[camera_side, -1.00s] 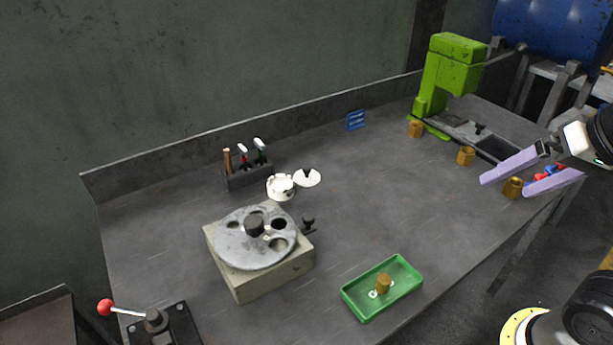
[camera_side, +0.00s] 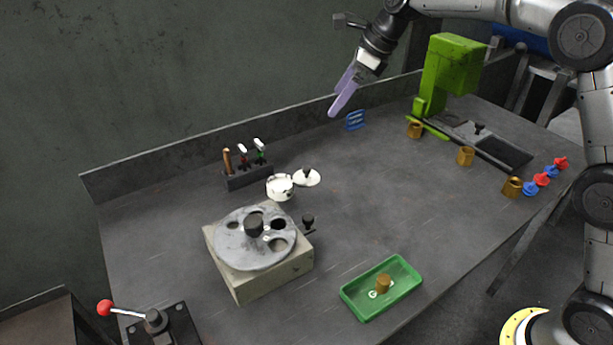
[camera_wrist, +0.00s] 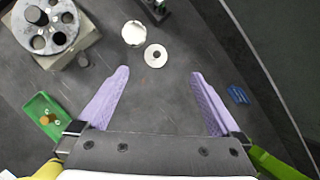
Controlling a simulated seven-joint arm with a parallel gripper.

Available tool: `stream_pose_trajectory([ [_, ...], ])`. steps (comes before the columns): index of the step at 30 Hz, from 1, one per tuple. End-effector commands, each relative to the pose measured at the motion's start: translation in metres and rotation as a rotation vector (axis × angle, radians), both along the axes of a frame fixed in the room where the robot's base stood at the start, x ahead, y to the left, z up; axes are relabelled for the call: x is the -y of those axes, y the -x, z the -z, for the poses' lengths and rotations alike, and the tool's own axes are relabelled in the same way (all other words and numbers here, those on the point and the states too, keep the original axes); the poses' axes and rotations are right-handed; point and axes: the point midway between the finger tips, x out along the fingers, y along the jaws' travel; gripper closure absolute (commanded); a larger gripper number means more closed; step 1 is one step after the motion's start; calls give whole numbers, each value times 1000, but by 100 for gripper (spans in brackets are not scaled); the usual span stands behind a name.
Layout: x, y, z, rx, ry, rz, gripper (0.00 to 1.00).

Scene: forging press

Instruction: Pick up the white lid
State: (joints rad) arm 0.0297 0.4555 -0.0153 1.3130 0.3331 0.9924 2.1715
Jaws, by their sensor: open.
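The white lid (camera_side: 307,178) is a small round disc with a dark knob, lying on the grey table. It touches or nearly touches the white pot (camera_side: 280,187) on its left. In the wrist view the lid (camera_wrist: 155,56) lies ahead of the fingertips, between their lines, with the white pot (camera_wrist: 134,33) just beyond it. My gripper (camera_side: 343,95) is open and empty, with purple fingers, above the back of the table and to the right of the lid. In the wrist view my gripper (camera_wrist: 160,72) has its fingers spread wide with bare table between them.
A tool rack (camera_side: 248,175) stands behind the pot. A round plate on a block (camera_side: 262,270) is in front. A green tray (camera_side: 382,290), brown cups (camera_side: 465,156), a blue holder (camera_side: 355,120) and a green press (camera_side: 450,75) stand around. The middle table is clear.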

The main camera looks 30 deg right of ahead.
Motion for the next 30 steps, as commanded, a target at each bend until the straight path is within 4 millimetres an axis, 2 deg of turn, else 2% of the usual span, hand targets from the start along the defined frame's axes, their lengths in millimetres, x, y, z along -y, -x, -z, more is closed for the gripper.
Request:
stream_pose_trajectory([
  [1, 1, -13, 22, -27, -6, 3, 0],
  [3, 2, -25, 46, -58, -10, 4, 0],
  [6, 3, -32, 77, -103, -11, 6, 0],
  [9, 4, -32, 97, -137, -12, 6, 0],
  [14, 0, -35, 118, -151, -12, 5, 0],
  [24, -17, -51, 172, -150, -12, 4, 0],
  [30, -21, -55, 183, -147, -11, 4, 0],
])
